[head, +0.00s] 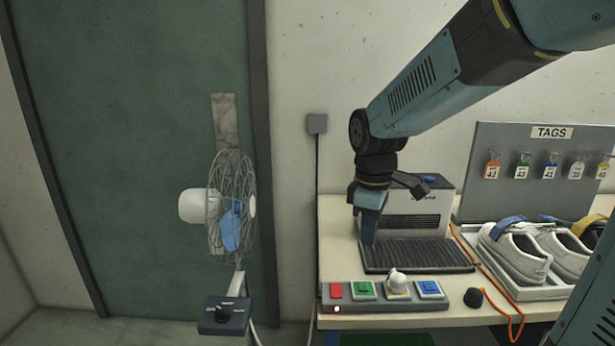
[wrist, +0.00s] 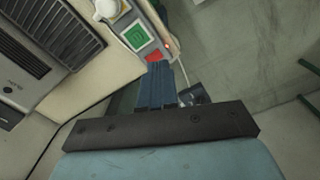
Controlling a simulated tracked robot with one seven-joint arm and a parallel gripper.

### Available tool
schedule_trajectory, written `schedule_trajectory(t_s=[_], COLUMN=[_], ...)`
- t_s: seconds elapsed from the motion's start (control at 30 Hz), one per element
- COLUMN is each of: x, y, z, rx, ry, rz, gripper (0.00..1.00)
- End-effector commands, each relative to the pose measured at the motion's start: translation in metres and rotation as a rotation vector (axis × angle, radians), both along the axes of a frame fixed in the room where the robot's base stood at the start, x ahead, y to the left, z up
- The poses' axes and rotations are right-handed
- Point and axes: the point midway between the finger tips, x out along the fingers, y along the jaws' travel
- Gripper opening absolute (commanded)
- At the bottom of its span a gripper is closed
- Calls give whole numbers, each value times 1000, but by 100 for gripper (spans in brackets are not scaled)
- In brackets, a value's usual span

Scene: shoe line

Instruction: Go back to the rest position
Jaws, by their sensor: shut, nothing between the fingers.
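My gripper (head: 369,243) hangs pointing down at the left end of the workbench, in front of the grey machine's left side. Its fingers are together with nothing between them. The closed fingers (wrist: 155,66) also show in the wrist view, where their tips appear close to the red button (wrist: 154,56). I cannot tell the exact gap there. My arm reaches in from the upper right of the head view and bends down at the wrist.
The button panel (head: 322,296) has red, green and blue buttons and a white knob. Behind it are a black ribbed tray (head: 420,257) and the machine (head: 440,205). White shoes (head: 515,252) and a tag board (head: 490,140) stand right. A fan (head: 232,210) stands left.

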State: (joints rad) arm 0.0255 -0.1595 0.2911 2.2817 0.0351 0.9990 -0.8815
Motion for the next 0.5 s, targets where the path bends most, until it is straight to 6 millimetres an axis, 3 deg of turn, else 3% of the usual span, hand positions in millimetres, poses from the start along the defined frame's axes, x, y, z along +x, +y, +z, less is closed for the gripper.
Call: schedule_trajectory(t_s=[0.2, 0.5], x=[-28, -72], y=[-35, -78], z=[33, 64], rx=[19, 118], ry=[-137, -302], rz=[-298, -701], gripper=[0, 0])
